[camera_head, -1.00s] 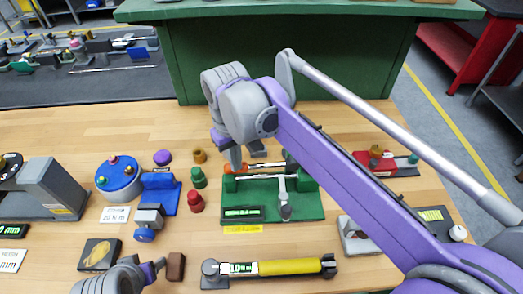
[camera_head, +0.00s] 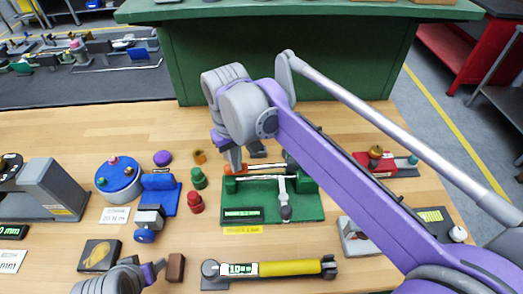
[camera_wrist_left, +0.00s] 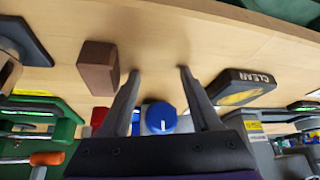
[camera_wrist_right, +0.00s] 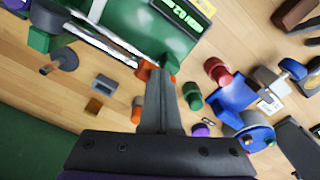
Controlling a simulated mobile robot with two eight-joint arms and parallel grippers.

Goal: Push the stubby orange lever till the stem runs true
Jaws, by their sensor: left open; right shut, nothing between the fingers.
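The green fixture (camera_head: 300,208) stands on the wood table, with a pale metal stem, a grey knobbed rod (camera_head: 286,212) and a dark digital readout (camera_head: 243,212) whose digits I cannot read. The stubby orange lever (camera_head: 236,169) is at its back left corner. My right gripper (camera_head: 237,164) is shut and empty, its tips down at the lever. In the right wrist view orange (camera_wrist_right: 143,70) shows beside the shut fingertips (camera_wrist_right: 160,72); contact is unclear. My left gripper (camera_head: 158,268) is open and empty at the front left, its spread fingers clear in the left wrist view (camera_wrist_left: 158,72).
Red and green knobs (camera_head: 197,202) and a blue clamp (camera_head: 165,193) stand left of the fixture. A yellow-handled tool (camera_head: 290,267) lies in front. A brown block (camera_head: 175,267) is beside my left gripper. My right arm covers the table right of the fixture.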

